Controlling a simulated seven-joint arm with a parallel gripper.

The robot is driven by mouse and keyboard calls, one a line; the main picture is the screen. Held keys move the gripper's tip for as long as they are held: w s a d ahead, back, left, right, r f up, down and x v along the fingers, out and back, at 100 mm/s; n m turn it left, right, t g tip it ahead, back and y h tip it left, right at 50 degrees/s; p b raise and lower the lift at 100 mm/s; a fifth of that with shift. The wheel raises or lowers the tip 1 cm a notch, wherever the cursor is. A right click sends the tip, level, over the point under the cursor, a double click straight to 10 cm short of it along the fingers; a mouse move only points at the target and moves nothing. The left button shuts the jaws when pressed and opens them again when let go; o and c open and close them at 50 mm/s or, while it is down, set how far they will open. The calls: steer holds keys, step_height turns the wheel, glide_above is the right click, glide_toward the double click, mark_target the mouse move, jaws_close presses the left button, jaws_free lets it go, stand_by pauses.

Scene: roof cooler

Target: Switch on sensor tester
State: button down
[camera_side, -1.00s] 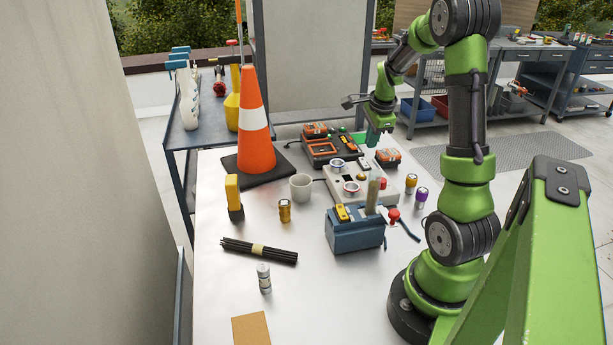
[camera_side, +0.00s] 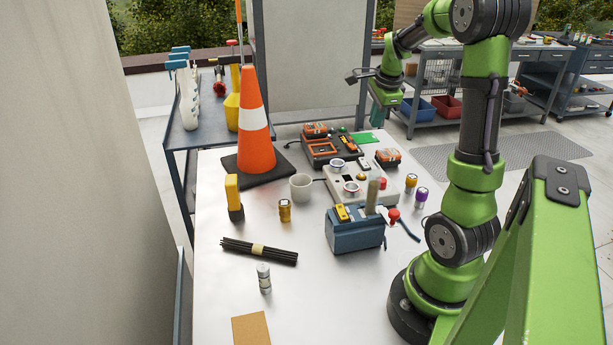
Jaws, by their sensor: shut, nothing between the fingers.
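A light grey box (camera_side: 340,176), which looks like the sensor tester, lies on the white table. It has two round ring sockets, a small dark display and a red knob (camera_side: 382,183) near its right end. Its front right part is partly hidden by a blue box with an upright post. I cannot tell any switch position or lit lamp on it. My gripper (camera_side: 377,117) is shut and empty. It is in the air beyond the grey box and above the table's far side, touching nothing that I can see.
The blue box (camera_side: 354,236) with a red knob stands in front. A dark charger (camera_side: 320,150) with orange packs is behind; another orange pack (camera_side: 388,157) lies right. A white cup (camera_side: 301,187) and orange cone (camera_side: 255,130) are left.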

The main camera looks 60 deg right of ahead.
mark_target(363, 160)
steer(key=shift+w+d, duration=0.15)
steer(key=x, duration=1.4)
steer(key=shift+w+d+r, duration=0.1)
steer(key=shift+w+d+f, duration=0.15)
steer(key=shift+f, duration=0.15)
